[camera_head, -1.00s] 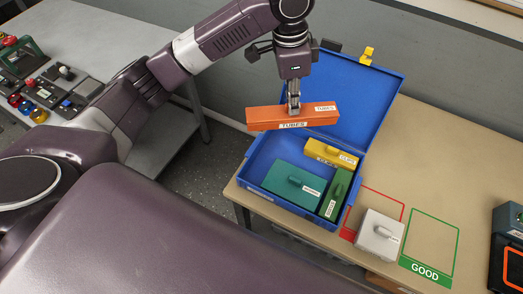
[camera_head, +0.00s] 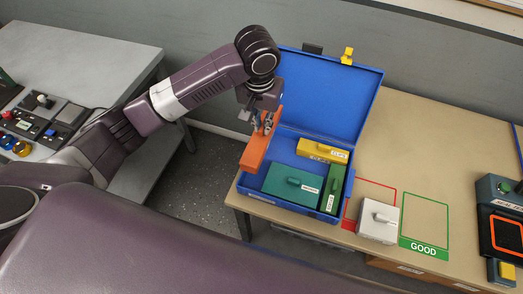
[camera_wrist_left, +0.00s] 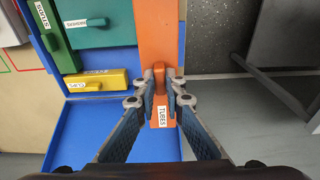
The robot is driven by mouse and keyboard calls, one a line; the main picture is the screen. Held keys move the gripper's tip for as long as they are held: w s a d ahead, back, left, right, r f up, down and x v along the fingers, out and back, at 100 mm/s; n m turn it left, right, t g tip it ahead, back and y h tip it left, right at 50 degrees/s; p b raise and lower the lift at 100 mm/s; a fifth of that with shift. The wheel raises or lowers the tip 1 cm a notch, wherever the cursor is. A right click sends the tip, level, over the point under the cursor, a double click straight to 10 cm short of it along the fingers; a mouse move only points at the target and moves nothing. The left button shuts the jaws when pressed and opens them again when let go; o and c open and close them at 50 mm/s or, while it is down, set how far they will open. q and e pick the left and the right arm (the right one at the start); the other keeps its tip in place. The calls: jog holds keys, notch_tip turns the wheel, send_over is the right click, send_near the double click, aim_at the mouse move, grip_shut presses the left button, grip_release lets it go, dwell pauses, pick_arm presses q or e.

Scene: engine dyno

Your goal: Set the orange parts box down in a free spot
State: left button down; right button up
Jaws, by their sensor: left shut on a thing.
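The orange parts box (camera_head: 257,148), labelled TUBES in the left wrist view (camera_wrist_left: 160,40), is held by my left gripper (camera_head: 266,122). In the left wrist view the fingers (camera_wrist_left: 169,85) are shut on the handle on its top. The box hangs over the left part of the open blue case (camera_head: 241,189), its long side running front to back. Whether it touches the case cannot be told. Inside the case are a teal box (camera_head: 292,183), a green box (camera_head: 333,188) and a yellow box (camera_head: 322,151). The strip of case floor at the left is partly hidden by the orange box. My right gripper is not in view.
A light grey box (camera_head: 377,222) stands on the tan table (camera_head: 430,135), overlapping the red outline (camera_head: 362,187). The green GOOD outline (camera_head: 425,222) is empty. Dark equipment (camera_head: 500,215) stands at the right. The case's raised lid (camera_head: 330,95) stands behind.

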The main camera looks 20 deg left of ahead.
aim_at(262, 143)
pick_arm(q)
jog(key=shift+a+f+p, duration=0.1)
jog(key=shift+f+p, duration=0.85)
jog(key=shift+f, duration=5.6)
jog(key=shift+f, duration=0.1)
jog(key=c, duration=2)
grip_release()
jog(key=shift+c, duration=0.2)
jog(key=r, duration=0.4)
jog(key=s+r+b, duration=0.1)
jog(key=r, duration=0.7)
jog(key=shift+s+r+b, duration=0.1)
jog(key=shift+s+b, duration=0.1)
jog(key=shift+b, duration=0.15)
